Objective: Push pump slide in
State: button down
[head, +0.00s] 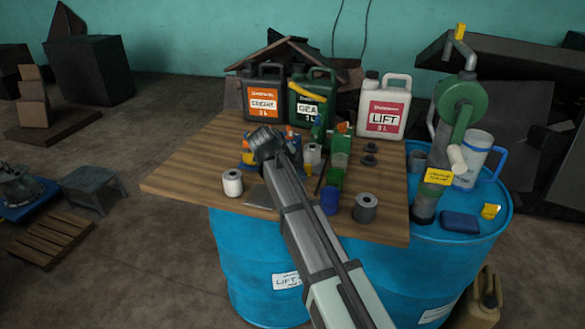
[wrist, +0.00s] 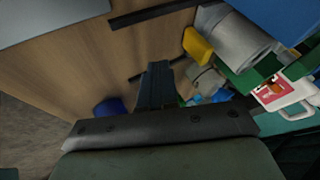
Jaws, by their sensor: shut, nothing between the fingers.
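A hand pump stands on the blue drum at the right in the head view, with a green round housing (head: 460,98), a crank with a pale handle (head: 457,158) and a yellow label (head: 438,176). I cannot tell which part is its slide. My arm reaches over the wooden table, well left of this pump. My gripper (wrist: 157,85) is shut and empty in the wrist view, with its dark fingers over the tabletop and apart from the pump. In the head view its fingertips are hidden behind my wrist.
The wooden table (head: 190,165) carries an orange-labelled can (head: 263,98), a green can (head: 312,85), a white LIFT can (head: 383,110), a white roll (head: 232,183), a grey roll (head: 365,207) and a blue cup (head: 330,200). A clear jug (head: 478,150) stands beside the pump. The table's left side is clear.

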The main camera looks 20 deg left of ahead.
aim_at(309, 160)
jog(key=w, duration=0.2)
jog(key=shift+w, duration=1)
jog(key=shift+w, duration=0.1)
jog(key=w, duration=0.5)
jog(key=shift+w+r, duration=0.1)
